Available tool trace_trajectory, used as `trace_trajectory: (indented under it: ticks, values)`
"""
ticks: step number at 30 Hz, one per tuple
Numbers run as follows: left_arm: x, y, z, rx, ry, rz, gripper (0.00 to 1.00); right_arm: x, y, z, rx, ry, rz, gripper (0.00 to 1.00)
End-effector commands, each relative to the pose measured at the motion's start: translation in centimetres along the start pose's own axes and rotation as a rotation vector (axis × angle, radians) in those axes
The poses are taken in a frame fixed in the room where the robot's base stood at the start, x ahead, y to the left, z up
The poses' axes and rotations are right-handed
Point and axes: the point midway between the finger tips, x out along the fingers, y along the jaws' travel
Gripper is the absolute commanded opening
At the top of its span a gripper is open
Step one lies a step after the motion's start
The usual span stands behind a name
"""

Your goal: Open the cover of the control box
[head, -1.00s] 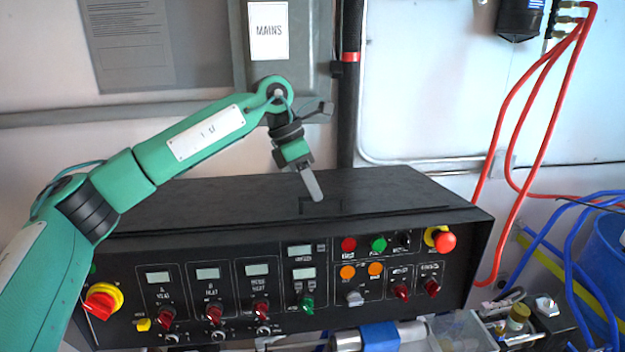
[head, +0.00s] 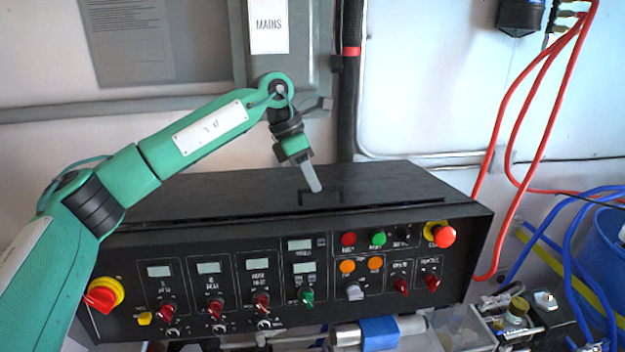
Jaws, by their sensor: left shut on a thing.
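The control box (head: 330,240) is a wide black console with its front panel facing me. Its black cover (head: 230,191) forms the top; its front edge looks raised slightly, with a narrow dark gap along it. The fingertips partly hide the handle. My right gripper is not in view.
The front panel has red knobs, displays and a red emergency button (head: 444,236). A grey MAINS box (head: 300,100) and a black vertical pipe (head: 349,110) are on the wall close behind. Red hoses (head: 497,130) and blue hoses (head: 560,240) hang at the right.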

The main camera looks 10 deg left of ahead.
Motion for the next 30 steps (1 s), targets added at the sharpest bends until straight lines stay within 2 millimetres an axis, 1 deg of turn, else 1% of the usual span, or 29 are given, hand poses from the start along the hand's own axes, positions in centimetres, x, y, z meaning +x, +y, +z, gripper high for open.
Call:
trace_trajectory:
  ticks: [9,15,24,30]
  values:
    - [-0.2,5.6,0.1,-0.005,0.000,0.000,0.00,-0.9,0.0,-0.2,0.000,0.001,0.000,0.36]
    - [-0.3,8.7,0.2,-0.004,0.000,0.000,0.00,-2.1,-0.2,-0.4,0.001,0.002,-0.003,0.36]
    - [-0.3,12.0,0.2,-0.003,-0.001,0.001,0.00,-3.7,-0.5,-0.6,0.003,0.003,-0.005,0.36]
    - [-0.2,13.3,0.1,-0.002,-0.001,0.001,0.00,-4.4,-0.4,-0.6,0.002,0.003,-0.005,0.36]
